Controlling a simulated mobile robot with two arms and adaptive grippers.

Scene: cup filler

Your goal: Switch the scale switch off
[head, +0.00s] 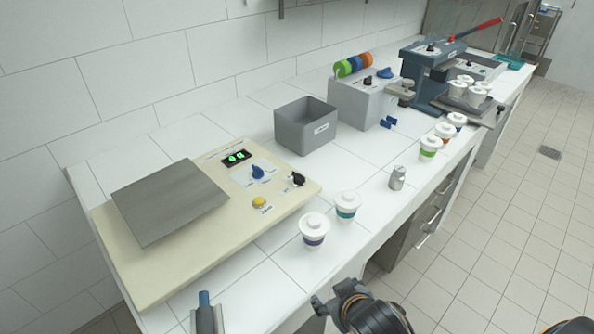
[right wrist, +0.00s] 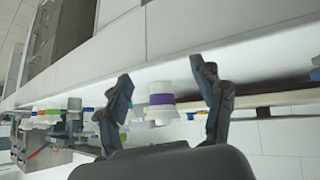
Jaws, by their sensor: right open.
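The beige scale (head: 160,275) lies on the white counter at the left of the head view, with a grey metal weighing plate (head: 170,200). Its display (head: 237,157) is lit with green digits. Its panel carries a blue knob (head: 257,172), a black switch (head: 297,179) at the right edge and a yellow button (head: 259,203). The switch labels are too small to read. My right gripper (head: 335,299) is at the bottom of the head view, in front of the counter and apart from the scale. In the right wrist view its fingers (right wrist: 168,95) are open and empty. My left gripper is out of view.
A purple-banded cup (head: 314,231) and a teal-banded cup (head: 347,206) stand right of the scale; the purple-banded cup (right wrist: 162,103) shows beyond my right fingers. A grey bin (head: 305,127) stands behind. A blue-handled tool (head: 205,310) is at the bottom left.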

